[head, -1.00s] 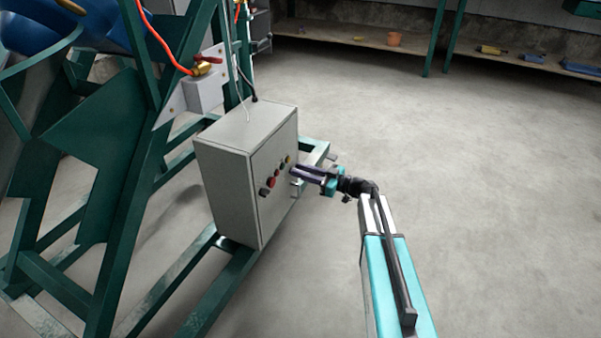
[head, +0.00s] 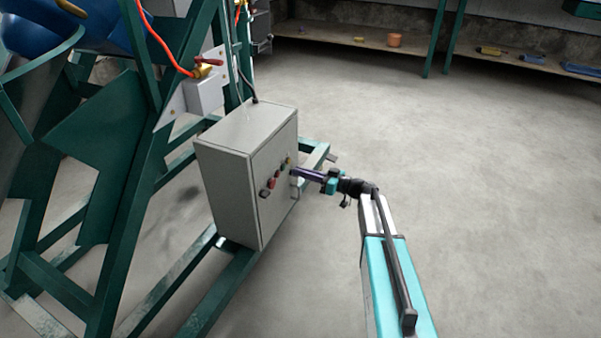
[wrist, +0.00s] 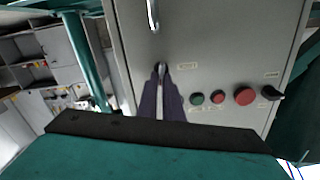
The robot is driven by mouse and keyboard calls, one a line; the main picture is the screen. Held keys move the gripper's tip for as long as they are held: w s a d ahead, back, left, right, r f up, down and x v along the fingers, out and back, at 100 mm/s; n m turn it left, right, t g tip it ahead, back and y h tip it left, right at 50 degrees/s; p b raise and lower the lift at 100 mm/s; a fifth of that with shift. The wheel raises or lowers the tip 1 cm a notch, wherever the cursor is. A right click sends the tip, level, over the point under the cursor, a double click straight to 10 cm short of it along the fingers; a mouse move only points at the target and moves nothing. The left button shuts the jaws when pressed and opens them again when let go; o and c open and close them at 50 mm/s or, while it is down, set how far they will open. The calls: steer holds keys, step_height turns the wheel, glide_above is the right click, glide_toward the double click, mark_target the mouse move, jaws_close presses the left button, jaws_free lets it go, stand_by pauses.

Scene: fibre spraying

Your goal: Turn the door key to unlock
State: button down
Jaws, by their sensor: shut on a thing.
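The grey control box (head: 222,180) is mounted on the green frame, its door facing right. My gripper (head: 297,172) reaches the door from the right, at the far end of the button row. In the wrist view my gripper's dark fingers (wrist: 161,80) are closed around the small metal door key (wrist: 161,67) at the lock. The fingers hide most of the key, so its exact angle cannot be read. The metal door handle (wrist: 152,14) is close by and apart from the fingers.
Beside the key are a green button (wrist: 197,99), red buttons (wrist: 244,96) and a black rotary switch (wrist: 271,93). A green frame beam (head: 316,156) runs behind my gripper. The concrete floor (head: 460,180) to the right is clear.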

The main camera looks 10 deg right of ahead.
steer(key=m, duration=0.2)
steer(key=m+p, duration=0.2)
steer(key=m, duration=0.1)
steer(key=shift+w+d+m, duration=0.3)
steer(key=shift+d, duration=0.1)
steer(key=m+p, duration=0.1)
steer(key=m, duration=0.1)
steer(key=m+p, duration=0.2)
steer(key=m, duration=0.1)
steer(key=shift+w+d+f+m, duration=0.1)
steer(key=shift+f+m, duration=0.2)
steer(key=shift+f, duration=0.1)
steer(key=c, duration=1.9)
jaws_free()
steer(key=p+v, duration=0.3)
steer(key=v, duration=1)
steer(key=shift+s+d, duration=0.25)
steer(key=shift+s, duration=0.1)
